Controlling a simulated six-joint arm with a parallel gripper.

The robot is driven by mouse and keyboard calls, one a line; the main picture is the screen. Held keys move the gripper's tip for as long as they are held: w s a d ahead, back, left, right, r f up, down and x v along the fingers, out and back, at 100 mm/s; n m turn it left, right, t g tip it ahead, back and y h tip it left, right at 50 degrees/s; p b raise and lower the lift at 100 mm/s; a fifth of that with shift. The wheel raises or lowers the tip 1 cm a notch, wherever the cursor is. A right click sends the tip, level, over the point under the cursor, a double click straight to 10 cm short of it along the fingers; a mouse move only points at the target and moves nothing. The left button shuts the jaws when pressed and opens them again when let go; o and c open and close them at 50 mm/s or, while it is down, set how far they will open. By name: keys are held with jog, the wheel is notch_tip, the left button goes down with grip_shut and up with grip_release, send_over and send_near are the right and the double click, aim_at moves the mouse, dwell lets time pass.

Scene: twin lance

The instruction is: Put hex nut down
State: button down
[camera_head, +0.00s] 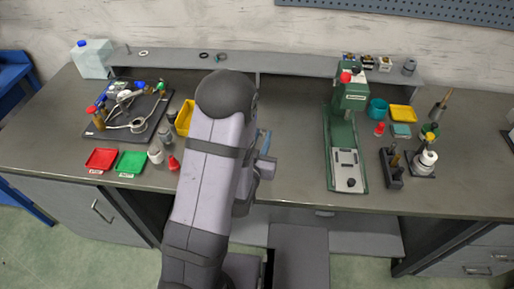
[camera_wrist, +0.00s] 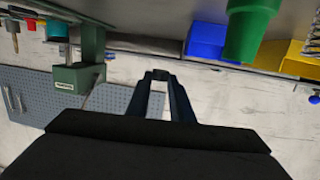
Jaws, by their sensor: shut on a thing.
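My gripper (camera_wrist: 160,76) shows in the wrist view, its two dark fingers reaching away from the camera. It is shut on a small dark piece at the fingertips, taken to be the hex nut (camera_wrist: 160,73). The nut's shape is too small and dark to make out. In the head view my own arm hides the fingertips and the nut. The wrist view is upside down, with the bench surface along the top and the wall below. The fingertips look apart from the bench.
A green press (camera_head: 346,140) stands right of my arm. A black tray with tools (camera_head: 128,132), a red tray (camera_head: 101,160), a green tray (camera_head: 131,163) and a yellow bin (camera_head: 185,118) lie left. The bench between arm and press is clear. A raised shelf (camera_head: 290,62) runs behind.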

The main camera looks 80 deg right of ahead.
notch_tip(320, 180, down, 2)
jog(key=shift+b, duration=0.4)
jog(key=shift+f+p, duration=0.25)
jog(key=shift+p, duration=0.1)
jog(key=shift+f, duration=1.15)
jog(key=shift+f, duration=1.9)
jog(key=shift+f, duration=0.2)
jog(key=c, duration=1.8)
grip_release()
jog(key=shift+c, duration=0.2)
